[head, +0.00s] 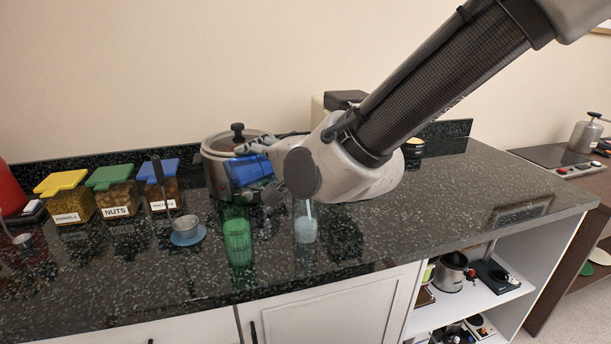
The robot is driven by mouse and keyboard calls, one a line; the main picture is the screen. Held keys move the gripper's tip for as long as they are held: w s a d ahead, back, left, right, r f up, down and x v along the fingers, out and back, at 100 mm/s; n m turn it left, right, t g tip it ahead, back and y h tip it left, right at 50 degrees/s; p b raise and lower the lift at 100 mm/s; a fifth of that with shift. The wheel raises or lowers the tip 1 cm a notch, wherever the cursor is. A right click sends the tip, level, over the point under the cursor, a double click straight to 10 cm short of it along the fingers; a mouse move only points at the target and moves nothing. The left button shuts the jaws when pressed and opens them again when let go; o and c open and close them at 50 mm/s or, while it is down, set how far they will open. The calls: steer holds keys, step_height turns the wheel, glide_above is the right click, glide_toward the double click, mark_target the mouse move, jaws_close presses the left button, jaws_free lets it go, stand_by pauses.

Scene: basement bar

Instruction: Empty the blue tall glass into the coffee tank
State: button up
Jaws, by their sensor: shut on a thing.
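The blue tall glass (248,170) is held above the counter, tilted well over, with one end toward the left. My gripper (262,168) is shut on it, with its fingers partly hidden. Just behind the glass is a round steel vessel (214,172) with a dark knob on top. It may be the coffee tank, but no label shows. The glass overlaps its front side in the picture; I cannot tell whether they touch. The contents of the glass cannot be seen.
A green glass (238,241) and a clear glass (305,228) stand in front, below my gripper. A blue-grey cup on a saucer (187,232) and jars with yellow, green and blue lids (113,190) are at left. The counter's right part (470,190) is mostly clear.

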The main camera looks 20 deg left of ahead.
steer(key=shift+w+d+m+y+p, duration=0.2)
steer(key=shift+m+y+p, duration=0.3)
steer(key=shift+m, duration=0.3)
stand_by(1.4)
steer(key=shift+r, duration=0.1)
steer(key=shift+r+m, duration=0.2)
steer(key=shift+m, duration=0.1)
steer(key=shift+f, duration=0.2)
steer(key=n, duration=0.1)
steer(key=n+h, duration=0.1)
steer(key=shift+s+a+n, duration=0.3)
steer(key=shift+a, duration=0.1)
